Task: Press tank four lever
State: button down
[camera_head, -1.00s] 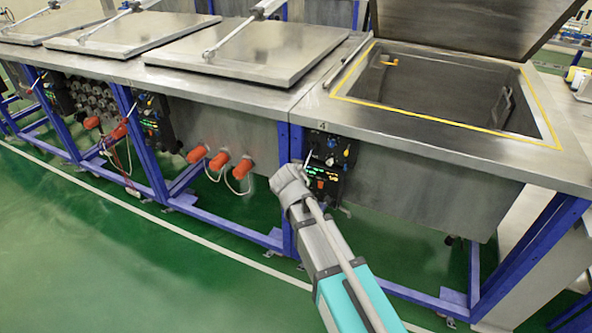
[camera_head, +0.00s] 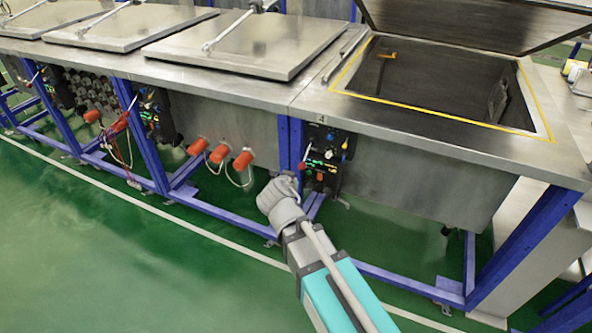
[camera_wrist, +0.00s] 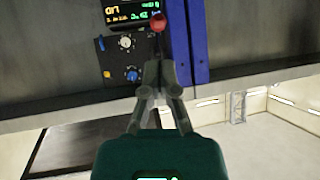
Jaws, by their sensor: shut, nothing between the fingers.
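Tank four's control panel (camera_head: 327,160) is on the front of the tank, under the "4" label; its displays are lit. It also shows in the wrist view (camera_wrist: 130,40), with a blue knob and white knobs. A lever with a red ball end (camera_wrist: 158,22) stands out from it. My gripper (camera_wrist: 158,70) is shut and empty, just short of the red ball in the wrist view; a gap shows between them. In the head view my gripper (camera_head: 284,185) is low and left of the panel, its fingers partly hidden. Tank four's lid (camera_head: 455,25) is raised over the open tank.
Blue frame legs (camera_head: 291,150) stand beside the panel. Orange-capped pipes (camera_head: 219,155) stick out to the left. Closed lids (camera_head: 240,45) cover the other tanks. The green floor (camera_head: 110,250) in front is free.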

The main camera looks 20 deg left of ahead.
jog(key=shift+s+d+r, duration=0.1)
jog(key=shift+s+r, duration=0.1)
jog(key=shift+s, duration=0.65)
jog(key=shift+s+r, duration=0.15)
jog(key=shift+s, duration=0.65)
jog(key=w+d+f+m+g+h, duration=0.1)
jog(key=w+d+f+g+h, duration=0.15)
jog(key=d, duration=0.75)
jog(key=w+d+f+g+h, duration=0.1)
jog(key=d+f+g, duration=0.2)
jog(key=d, duration=0.7)
jog(key=s+d+f+n+g+y, duration=0.1)
jog(key=s+d+f+g, duration=0.15)
jog(key=d, duration=0.65)
jog(key=s+d+f+g+y, duration=0.1)
jog(key=s+d+g, duration=0.3)
jog(key=d, duration=0.6)
notch_tip(320, 180, up, 16)
jog(key=p, duration=1.6)
jog(key=shift+a, duration=0.3)
